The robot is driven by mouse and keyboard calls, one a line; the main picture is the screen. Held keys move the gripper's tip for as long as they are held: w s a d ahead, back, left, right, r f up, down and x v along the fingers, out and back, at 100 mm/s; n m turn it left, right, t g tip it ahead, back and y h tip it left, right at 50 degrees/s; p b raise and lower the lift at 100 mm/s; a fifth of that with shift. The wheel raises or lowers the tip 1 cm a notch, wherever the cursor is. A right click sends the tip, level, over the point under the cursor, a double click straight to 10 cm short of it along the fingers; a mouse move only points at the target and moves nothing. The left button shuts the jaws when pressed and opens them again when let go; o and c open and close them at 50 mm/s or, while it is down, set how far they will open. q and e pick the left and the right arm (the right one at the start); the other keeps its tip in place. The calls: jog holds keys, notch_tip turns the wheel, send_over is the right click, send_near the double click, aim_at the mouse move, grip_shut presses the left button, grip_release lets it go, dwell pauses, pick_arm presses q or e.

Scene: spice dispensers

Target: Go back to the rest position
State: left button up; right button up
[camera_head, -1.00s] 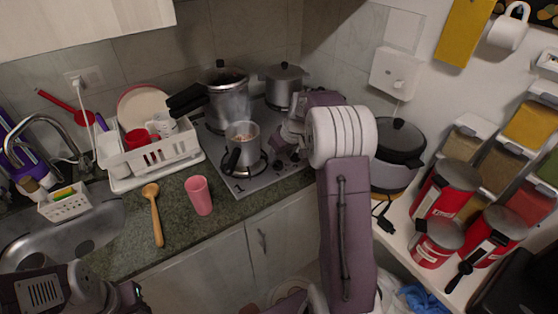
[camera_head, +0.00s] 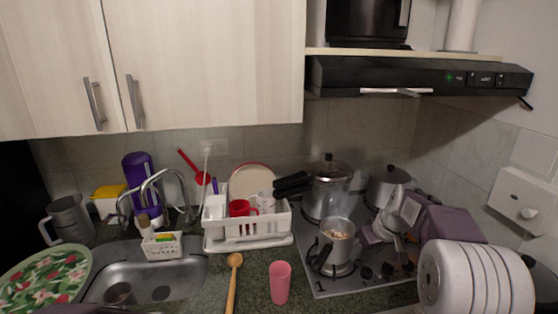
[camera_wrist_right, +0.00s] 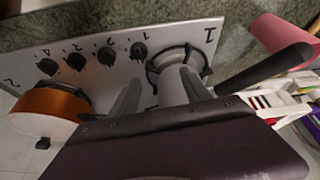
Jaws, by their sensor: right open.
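My right gripper (camera_head: 372,234) is over the stove, just right of a small metal pot (camera_head: 338,247) with food in it and a black handle. In the right wrist view the gripper's fingers (camera_wrist_right: 160,92) stand apart, with nothing visibly held. The pot's black handle (camera_wrist_right: 265,67) shows there to the right of the fingers; most of the pot body is hidden by the gripper. My right arm comes in from the lower right.
A pressure cooker (camera_head: 328,188) and a lidded pot (camera_head: 388,186) stand at the stove's back. A white dish rack (camera_head: 250,232), pink cup (camera_head: 280,283) and wooden spoon (camera_head: 233,280) are to the left. A range hood (camera_head: 420,78) and cabinets (camera_head: 205,65) hang above.

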jog(key=s+a+f+n+g, duration=0.2)
jog(key=s+a+f, duration=0.1)
jog(key=s+a, duration=0.5)
jog(key=s+a+f+m, duration=0.2)
jog(key=s+f, duration=0.2)
jog(key=s, duration=0.3)
jog(key=s+a+f+m+g, duration=0.1)
jog(key=s+f+m, duration=0.1)
jog(key=s+f, duration=0.3)
jog(key=shift+s+a+g+h+p, duration=0.3)
jog(key=shift+s+a, duration=0.1)
jog(key=shift+s, duration=1.2)
